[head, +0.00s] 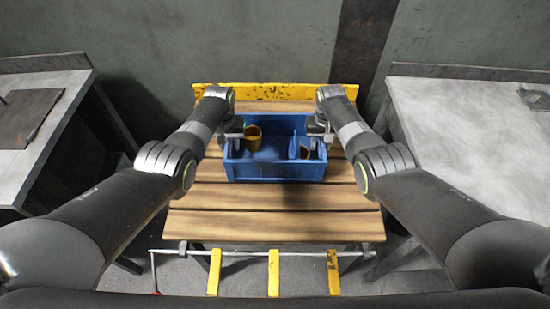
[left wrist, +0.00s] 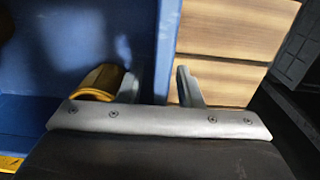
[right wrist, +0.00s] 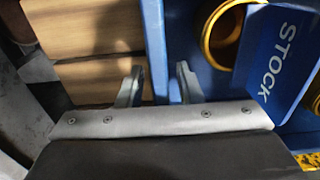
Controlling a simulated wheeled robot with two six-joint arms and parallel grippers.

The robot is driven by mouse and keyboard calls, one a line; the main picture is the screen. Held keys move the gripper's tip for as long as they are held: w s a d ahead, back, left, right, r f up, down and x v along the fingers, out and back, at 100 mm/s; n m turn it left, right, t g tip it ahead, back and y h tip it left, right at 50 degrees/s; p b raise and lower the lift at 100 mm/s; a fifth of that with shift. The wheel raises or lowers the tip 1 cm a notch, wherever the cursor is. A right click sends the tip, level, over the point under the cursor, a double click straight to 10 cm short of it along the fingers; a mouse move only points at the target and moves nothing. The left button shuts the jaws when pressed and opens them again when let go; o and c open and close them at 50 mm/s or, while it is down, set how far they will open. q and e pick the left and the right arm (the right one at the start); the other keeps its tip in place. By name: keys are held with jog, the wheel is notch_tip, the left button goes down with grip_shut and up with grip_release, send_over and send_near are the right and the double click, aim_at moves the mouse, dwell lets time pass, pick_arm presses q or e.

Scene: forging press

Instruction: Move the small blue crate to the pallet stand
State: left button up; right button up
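The small blue crate (head: 275,172) sits on a slatted wooden top (head: 270,226) that looks like the pallet stand. It holds brass-coloured rings or cups (head: 253,133) and a blue panel reading STOCK (right wrist: 275,50). My left gripper (head: 234,132) is at the crate's left wall; in the left wrist view its fingers (left wrist: 158,90) straddle that wall (left wrist: 167,45) with a visible gap. My right gripper (head: 318,132) is at the right wall; its fingers (right wrist: 158,88) straddle that wall (right wrist: 154,40), seemingly apart from it. The crate's underside is hidden.
A yellow board (head: 275,91) edges the back of the wooden top. Yellow blocks (head: 273,272) on a rail stand at its front. Grey tables flank it left (head: 45,165) and right (head: 470,125). The front slats are clear.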

pick_arm(q)
jog(key=shift+r, duration=0.1)
jog(key=shift+r, duration=0.25)
notch_tip(320, 180, up, 11)
jog(key=shift+r, duration=0.15)
pick_arm(e)
notch_tip(320, 180, up, 12)
dwell(0.9)
jog(key=shift+f, duration=0.1)
dwell(0.4)
